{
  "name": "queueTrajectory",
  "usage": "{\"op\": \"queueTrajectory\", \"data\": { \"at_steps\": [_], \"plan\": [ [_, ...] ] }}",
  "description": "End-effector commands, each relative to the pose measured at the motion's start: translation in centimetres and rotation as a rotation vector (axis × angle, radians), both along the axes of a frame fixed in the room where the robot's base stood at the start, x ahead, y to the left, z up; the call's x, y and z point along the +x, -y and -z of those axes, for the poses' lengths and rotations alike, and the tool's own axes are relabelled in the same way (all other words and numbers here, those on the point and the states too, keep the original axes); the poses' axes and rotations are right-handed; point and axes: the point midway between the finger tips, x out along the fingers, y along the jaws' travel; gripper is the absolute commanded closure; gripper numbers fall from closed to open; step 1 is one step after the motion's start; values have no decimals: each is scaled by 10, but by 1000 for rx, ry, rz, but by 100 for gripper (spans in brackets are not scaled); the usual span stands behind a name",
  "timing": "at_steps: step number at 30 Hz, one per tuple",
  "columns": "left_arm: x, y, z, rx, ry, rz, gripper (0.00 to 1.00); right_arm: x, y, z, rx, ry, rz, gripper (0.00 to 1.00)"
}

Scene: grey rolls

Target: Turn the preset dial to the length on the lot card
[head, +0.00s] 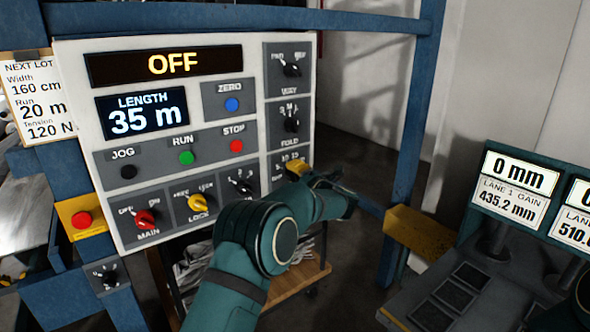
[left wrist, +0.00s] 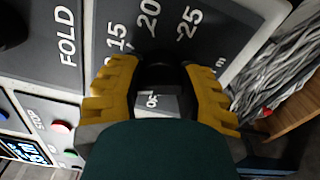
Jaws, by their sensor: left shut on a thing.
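The lot card (head: 40,98) at the left of the panel reads width 160 cm, run 20 m, tension 120 N. The length display (head: 144,112) shows 35 m. My left gripper (head: 298,169) is at the lower right of the panel, shut on the preset dial, which it mostly hides in the head view. In the left wrist view, the yellow fingers (left wrist: 163,92) stand either side of the dark dial (left wrist: 162,74). Marks 15, 20 and 25 show beyond it; a partly hidden mark shows between the fingers. The dial's pointer cannot be made out. My right gripper is out of view.
The control panel (head: 90,200) also carries an OFF display (head: 165,63), a fold dial (head: 291,124), several buttons and other switches close by. A blue post (head: 412,130) with a yellow block (head: 420,234) stands right of my left arm. Lane displays (head: 512,188) stand at the right.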

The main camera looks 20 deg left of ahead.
Motion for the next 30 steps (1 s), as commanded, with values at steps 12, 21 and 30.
{"op": "queueTrajectory", "data": {
  "at_steps": [12, 21, 30],
  "plan": [
    [0, 0, -3, 244, -313, -1, 100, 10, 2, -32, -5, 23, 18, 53],
    [0, 0, -3, 419, -538, -1, 100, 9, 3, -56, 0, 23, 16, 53],
    [0, 0, -2, 594, -762, -1, 100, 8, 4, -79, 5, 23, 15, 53]
  ]
}}
